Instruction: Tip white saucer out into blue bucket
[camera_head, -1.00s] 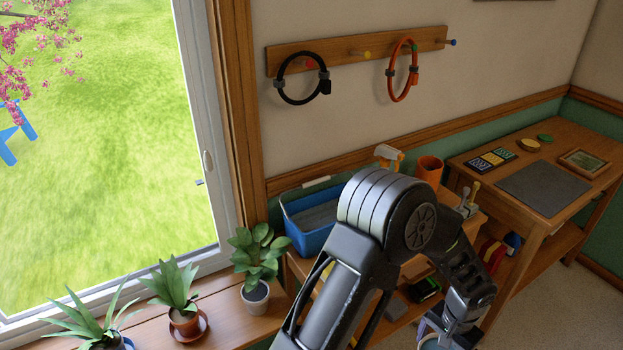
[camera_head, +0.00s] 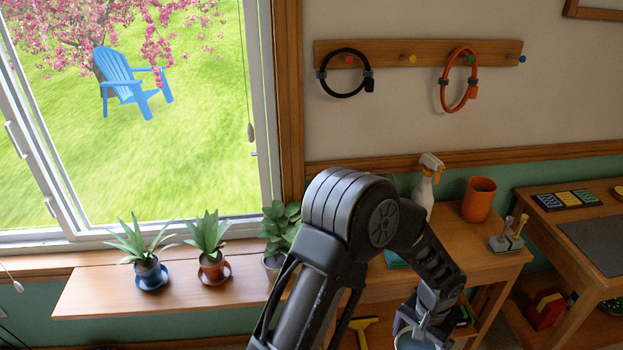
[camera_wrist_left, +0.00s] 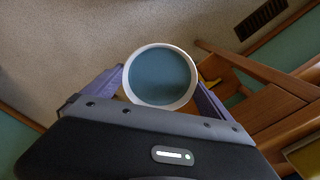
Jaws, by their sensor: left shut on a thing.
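My left gripper (camera_head: 425,322) is low in the head view, at the bottom edge, at the end of my bent arm. It is shut on a round white-rimmed thing, seen as the white saucer (camera_wrist_left: 130,92), with a flat blue-grey inside. In the left wrist view it sits between the purple fingers of the left gripper (camera_wrist_left: 160,85). In the head view only part of the saucer (camera_head: 408,343) shows. The blue bucket is not clearly visible now; my arm covers that part of the shelf top. My right gripper is not in view.
The wooden shelf (camera_head: 470,262) carries a spray bottle (camera_head: 424,190), an orange cup (camera_head: 479,199) and a small tool stand (camera_head: 508,238). A small teal patch (camera_head: 397,259) shows beside my arm. Potted plants (camera_head: 210,245) line the sill. A desk (camera_head: 570,215) stands right.

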